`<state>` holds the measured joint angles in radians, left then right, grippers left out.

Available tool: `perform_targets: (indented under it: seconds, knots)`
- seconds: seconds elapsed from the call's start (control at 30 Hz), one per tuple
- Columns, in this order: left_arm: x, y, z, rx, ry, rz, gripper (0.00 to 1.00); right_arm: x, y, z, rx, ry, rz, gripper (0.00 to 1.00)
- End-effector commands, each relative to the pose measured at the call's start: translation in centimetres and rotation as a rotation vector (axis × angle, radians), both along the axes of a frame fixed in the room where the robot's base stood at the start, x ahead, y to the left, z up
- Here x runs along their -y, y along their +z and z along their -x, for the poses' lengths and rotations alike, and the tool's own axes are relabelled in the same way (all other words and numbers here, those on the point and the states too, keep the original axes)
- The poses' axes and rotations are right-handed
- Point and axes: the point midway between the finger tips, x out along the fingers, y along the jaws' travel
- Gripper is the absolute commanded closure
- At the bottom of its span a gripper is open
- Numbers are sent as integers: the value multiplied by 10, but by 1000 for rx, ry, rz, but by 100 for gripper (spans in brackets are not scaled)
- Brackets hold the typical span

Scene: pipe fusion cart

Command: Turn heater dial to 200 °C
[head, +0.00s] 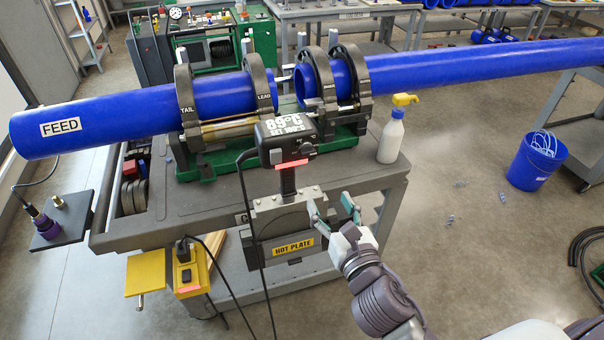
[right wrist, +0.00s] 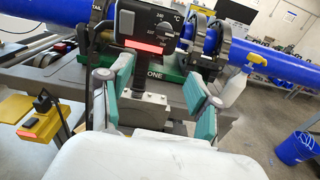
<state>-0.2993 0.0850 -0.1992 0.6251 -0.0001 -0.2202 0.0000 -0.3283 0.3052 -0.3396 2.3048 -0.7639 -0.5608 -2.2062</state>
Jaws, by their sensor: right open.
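The black heater control box (head: 286,139) stands on top of the hot plate (head: 285,225) at the cart's front. Its display reads 89 °C, with a smaller SET line that looks like 180 °C but is hard to read. The round heater dial (right wrist: 164,30) is on the box's face, with small temperature marks around it. A red lit strip (right wrist: 149,46) shows below it. My right gripper (head: 332,209) is open and empty, below and to the right of the box. In the right wrist view its green-padded fingers (right wrist: 152,88) are spread below the dial, apart from it. My left gripper is not in view.
Blue pipes (head: 105,118) lie in clamps (head: 183,105) behind the box. A spray bottle (head: 391,138) stands on the cart (head: 365,172) to the right. A black cable (head: 247,215) hangs left of the hot plate. The floor on the right is mostly open, with a blue bucket (head: 535,165).

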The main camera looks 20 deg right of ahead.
Motion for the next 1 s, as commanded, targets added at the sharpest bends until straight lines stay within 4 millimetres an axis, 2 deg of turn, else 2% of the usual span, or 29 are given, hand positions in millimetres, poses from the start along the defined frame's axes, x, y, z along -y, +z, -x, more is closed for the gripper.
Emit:
perform_targets:
  seconds: [0.03, 0.1, 0.23, 0.47, 0.7, 0.83, 1.0]
  knots:
    - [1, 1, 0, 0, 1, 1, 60, 0, 13, 2, 23, 0, 32, 38]
    - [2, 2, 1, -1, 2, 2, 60, 0, 21, 3, 40, -1, 61, 38]
    - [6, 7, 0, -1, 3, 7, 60, 0, 24, -9, 45, -2, 68, 38]
    - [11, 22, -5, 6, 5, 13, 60, -2, 27, -55, 45, -2, 64, 38]
    - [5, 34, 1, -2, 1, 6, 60, -4, 26, -103, 43, -1, 62, 38]
    - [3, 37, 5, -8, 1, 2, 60, -4, 24, -121, 42, 0, 62, 38]
    - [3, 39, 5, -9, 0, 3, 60, -5, 23, -132, 40, 0, 63, 38]
